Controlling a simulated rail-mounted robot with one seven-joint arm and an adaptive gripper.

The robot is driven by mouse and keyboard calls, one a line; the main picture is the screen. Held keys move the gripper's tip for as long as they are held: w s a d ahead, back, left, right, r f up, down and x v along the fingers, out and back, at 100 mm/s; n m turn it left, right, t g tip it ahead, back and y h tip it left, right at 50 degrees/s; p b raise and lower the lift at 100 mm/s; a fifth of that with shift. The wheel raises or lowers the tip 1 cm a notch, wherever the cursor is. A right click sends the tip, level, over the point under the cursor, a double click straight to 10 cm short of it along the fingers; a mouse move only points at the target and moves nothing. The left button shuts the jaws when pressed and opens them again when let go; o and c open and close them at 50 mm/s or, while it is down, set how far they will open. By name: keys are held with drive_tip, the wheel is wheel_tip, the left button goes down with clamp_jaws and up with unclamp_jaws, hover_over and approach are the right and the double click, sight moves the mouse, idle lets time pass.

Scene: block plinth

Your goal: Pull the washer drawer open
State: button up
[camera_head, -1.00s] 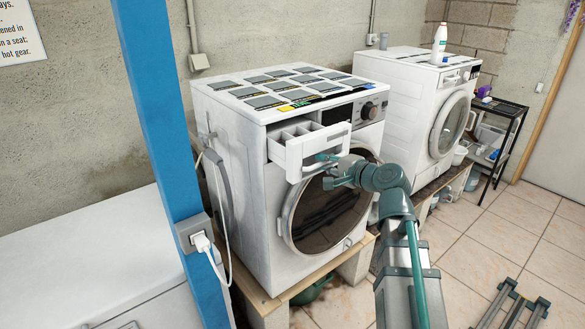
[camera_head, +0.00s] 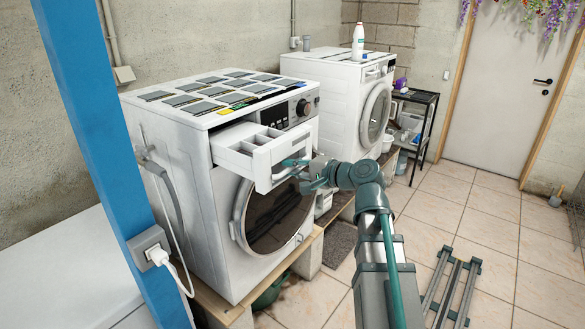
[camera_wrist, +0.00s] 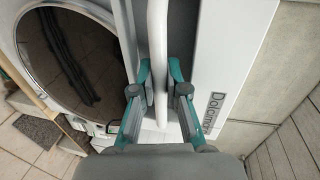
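The washer (camera_head: 185,175) is the nearer white machine at the left in the head view. Its drawer (camera_head: 262,163) at the upper front is pulled well out, and its inner compartments show from above. My gripper (camera_head: 297,163) is at the drawer front. In the wrist view the white bar handle (camera_wrist: 157,45) runs between the two teal fingers of my gripper (camera_wrist: 159,75). The fingers look closed on the handle from both sides. The drawer front (camera_wrist: 183,40) lies behind it. The round door (camera_wrist: 70,60) below is shut.
A second white machine (camera_head: 340,100) with a bottle (camera_head: 358,42) on top stands behind to the right. A black shelf rack (camera_head: 425,115) stands beyond it. A blue post (camera_head: 95,130) rises at the left.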

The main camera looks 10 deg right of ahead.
drive_tip(key=shift+o, duration=0.9)
drive_tip(key=v, duration=1.2)
